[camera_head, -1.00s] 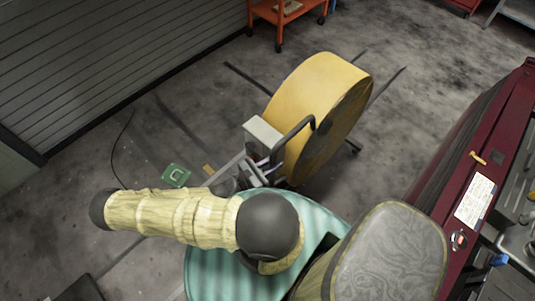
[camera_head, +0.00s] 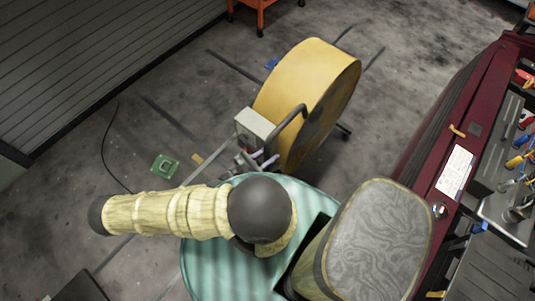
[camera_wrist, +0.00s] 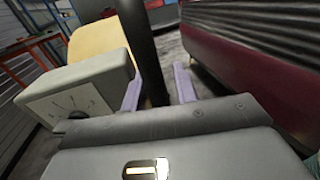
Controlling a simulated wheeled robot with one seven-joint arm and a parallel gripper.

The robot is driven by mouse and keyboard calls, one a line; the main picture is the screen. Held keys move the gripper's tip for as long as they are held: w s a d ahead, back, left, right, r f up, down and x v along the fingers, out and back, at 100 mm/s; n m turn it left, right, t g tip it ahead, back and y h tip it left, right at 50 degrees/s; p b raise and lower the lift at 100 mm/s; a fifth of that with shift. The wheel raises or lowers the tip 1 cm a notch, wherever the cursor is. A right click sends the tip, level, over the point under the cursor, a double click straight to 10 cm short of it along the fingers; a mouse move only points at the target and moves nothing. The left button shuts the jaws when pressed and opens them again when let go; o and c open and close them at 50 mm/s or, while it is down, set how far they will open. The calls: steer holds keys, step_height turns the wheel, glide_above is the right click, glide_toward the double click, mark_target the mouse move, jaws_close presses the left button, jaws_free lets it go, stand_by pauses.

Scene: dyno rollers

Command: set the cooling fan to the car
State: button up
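The cooling fan (camera_head: 302,95) is a large yellow drum with a grey control box and a dark bent handle. It stands on the floor ahead of me. The car (camera_head: 425,130), dark red, is to its right. My gripper (camera_head: 262,158) is beside the control box, at the lower part of the handle. In the wrist view my gripper (camera_wrist: 157,88) has two purple fingers, apart, with the dark handle bar (camera_wrist: 143,45) between them. A gap shows between the bar and the right finger. The control box (camera_wrist: 80,92) with its dial is just left of the fingers.
A grey shutter wall (camera_head: 90,65) is at the left. An orange cart (camera_head: 260,8) stands at the back. A green square item (camera_head: 165,166) lies on the floor left of the fan. Tools (camera_head: 515,160) lie on the right. Floor between fan and car is open.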

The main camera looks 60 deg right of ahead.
steer(key=shift+r, duration=0.1)
stand_by(0.3)
steer(key=shift+w+a, duration=0.25)
steer(key=shift+a, duration=0.35)
steer(key=b+v, duration=0.4)
steer(key=v, duration=1.2)
steer(key=shift+s+a, duration=0.1)
steer(key=shift+s, duration=0.05)
